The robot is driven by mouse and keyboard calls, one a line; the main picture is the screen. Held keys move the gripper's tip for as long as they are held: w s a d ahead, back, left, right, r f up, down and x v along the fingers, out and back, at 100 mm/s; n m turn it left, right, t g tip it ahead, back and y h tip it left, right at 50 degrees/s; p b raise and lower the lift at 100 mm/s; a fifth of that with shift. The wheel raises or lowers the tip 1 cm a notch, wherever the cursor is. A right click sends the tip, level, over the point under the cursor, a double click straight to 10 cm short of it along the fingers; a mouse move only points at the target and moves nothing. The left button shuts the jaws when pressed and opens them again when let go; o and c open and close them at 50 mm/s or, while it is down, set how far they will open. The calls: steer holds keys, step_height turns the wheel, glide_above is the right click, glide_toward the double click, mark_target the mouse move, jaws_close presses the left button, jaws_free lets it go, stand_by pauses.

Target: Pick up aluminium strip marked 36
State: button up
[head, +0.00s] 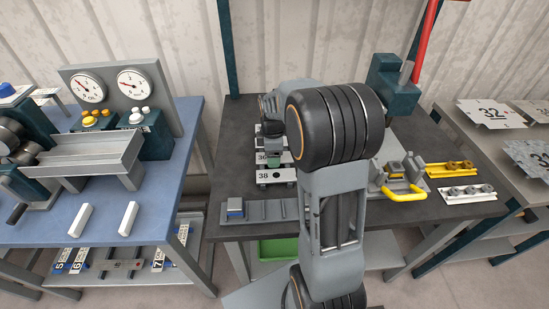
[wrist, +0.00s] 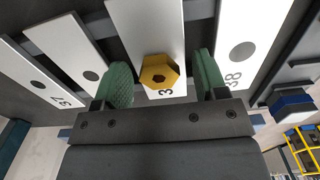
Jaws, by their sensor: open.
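In the head view the aluminium strip marked 36 (head: 262,157) lies on the dark table, behind the strip marked 38 (head: 268,176). My gripper (head: 273,157) is over it, and my arm hides part of the row. In the wrist view my open gripper (wrist: 160,76) has one green pad on each side of a pale strip (wrist: 147,25). Only a 3 of this strip's mark shows; the gripper body hides the rest. A yellow hexagonal piece (wrist: 160,76) with a dark centre sits on it. I cannot tell whether the pads touch the strip.
In the wrist view the strip marked 38 (wrist: 251,30) lies to the right; other pale strips, one marked 37 (wrist: 35,78), lie left. A yellow-handled fixture (head: 402,190) is right of my arm.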

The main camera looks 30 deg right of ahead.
steer(key=shift+f, duration=0.25)
stand_by(0.4)
steer(key=c, duration=0.7)
steer(key=shift+c, duration=0.2)
